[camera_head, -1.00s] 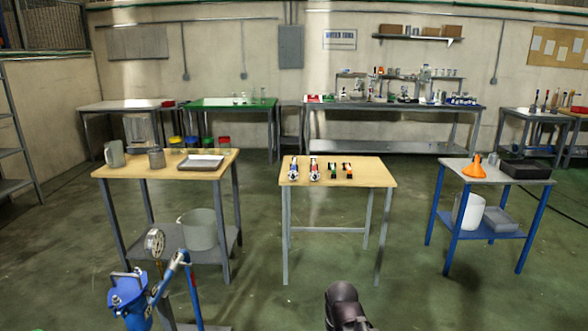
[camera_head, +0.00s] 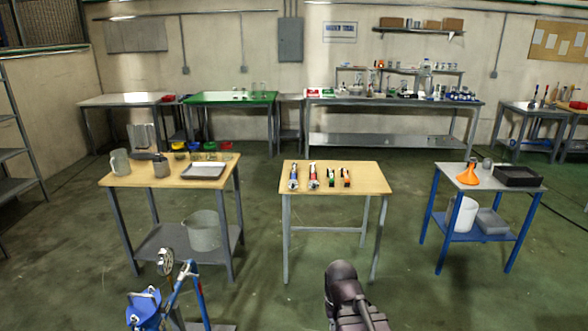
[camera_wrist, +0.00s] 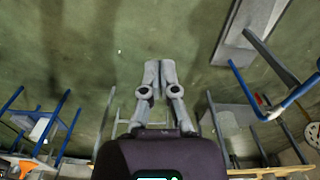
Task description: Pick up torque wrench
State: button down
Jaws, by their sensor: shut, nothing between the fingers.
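Several small hand tools lie in a row on the middle wooden table (camera_head: 355,183) in the head view. Two longer ones with red, white and blue parts, the left tool (camera_head: 293,176) and its neighbour (camera_head: 313,176), lie beside a green-and-black tool (camera_head: 331,177) and an orange-and-black tool (camera_head: 346,177). I cannot tell which one is the torque wrench. My gripper (camera_wrist: 159,72) shows in the wrist view with its fingers together and empty, over bare green floor. In the head view only a dark part of my arm shows, in front of the middle table and well short of the tools.
A left wooden table (camera_head: 135,178) holds mugs and a tray (camera_head: 204,170). A blue-legged table (camera_head: 447,174) on the right holds an orange funnel (camera_head: 467,176) and a black tray (camera_head: 518,176). A blue device with a gauge (camera_head: 165,261) stands front left. Floor between tables is clear.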

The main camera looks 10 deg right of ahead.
jog(key=shift+r+p, duration=0.9)
jog(key=shift+r, duration=0.5)
